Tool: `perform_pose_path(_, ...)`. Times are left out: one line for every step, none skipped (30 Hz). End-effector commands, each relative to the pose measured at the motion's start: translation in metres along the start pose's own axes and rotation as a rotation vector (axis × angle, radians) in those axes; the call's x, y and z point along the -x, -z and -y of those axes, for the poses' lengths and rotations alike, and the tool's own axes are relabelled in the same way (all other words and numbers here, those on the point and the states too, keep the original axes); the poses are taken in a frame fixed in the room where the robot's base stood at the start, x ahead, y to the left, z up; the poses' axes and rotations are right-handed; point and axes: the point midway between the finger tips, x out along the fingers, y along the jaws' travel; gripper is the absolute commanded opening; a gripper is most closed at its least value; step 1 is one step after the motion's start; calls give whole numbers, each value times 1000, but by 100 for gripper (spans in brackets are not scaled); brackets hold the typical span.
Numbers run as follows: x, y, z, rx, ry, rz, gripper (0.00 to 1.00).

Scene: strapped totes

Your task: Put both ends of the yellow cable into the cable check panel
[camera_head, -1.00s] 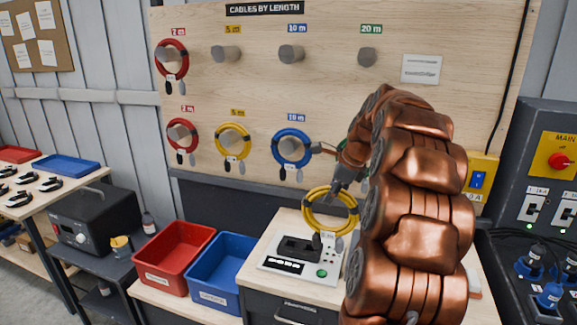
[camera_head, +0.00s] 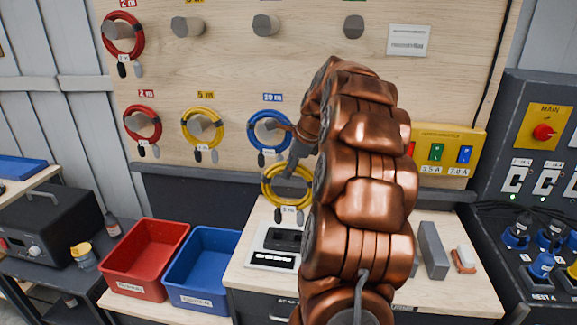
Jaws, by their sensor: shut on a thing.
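My gripper (camera_head: 294,168) is shut on a coiled yellow cable (camera_head: 268,194), gripping the top of the coil. The coil hangs upright over the bench, and its black and grey ends and a white tag dangle at its lower side. The cable check panel (camera_head: 251,257), a pale plate with a black block and dark sockets, lies on the bench just below and a little left of the coil. My arm hides the panel's right side. The coil is apart from the panel.
A red bin (camera_head: 145,262) and a blue bin (camera_head: 204,272) stand left of the panel. Behind is a wooden board (camera_head: 230,75) with pegs holding red, yellow and blue coils. A grey block (camera_head: 433,250) and a small brush-like item (camera_head: 464,259) lie on the bench at right.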

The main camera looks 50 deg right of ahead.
Motion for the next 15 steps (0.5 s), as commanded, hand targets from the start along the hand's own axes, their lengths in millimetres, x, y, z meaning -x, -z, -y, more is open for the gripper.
perform_pose_path(-3,1,-1,1,2,1,0)
perform_pose_path(-5,1,-1,1,2,1,0)
perform_pose_path(-7,2,-2,1,2,1,0)
perform_pose_path(-9,3,-2,1,1,1,0)
perform_pose_path(-11,3,-2,1,1,1,0)
perform_pose_path(-13,4,-3,1,1,1,0)
perform_pose_path(-14,4,-3,1,0,1,0)
perform_pose_path(-16,5,-4,1,0,1,0)
perform_pose_path(-18,6,-4,1,0,1,0)
perform_pose_path(-20,6,-5,1,-1,1,0)
perform_pose_path(-21,7,-5,1,-1,1,0)
perform_pose_path(-24,8,-6,2,-1,1,0)
perform_pose_path(-25,9,-6,1,-2,1,0)
perform_pose_path(-27,9,-7,2,-2,1,0)
perform_pose_path(-29,10,-7,2,-2,1,0)
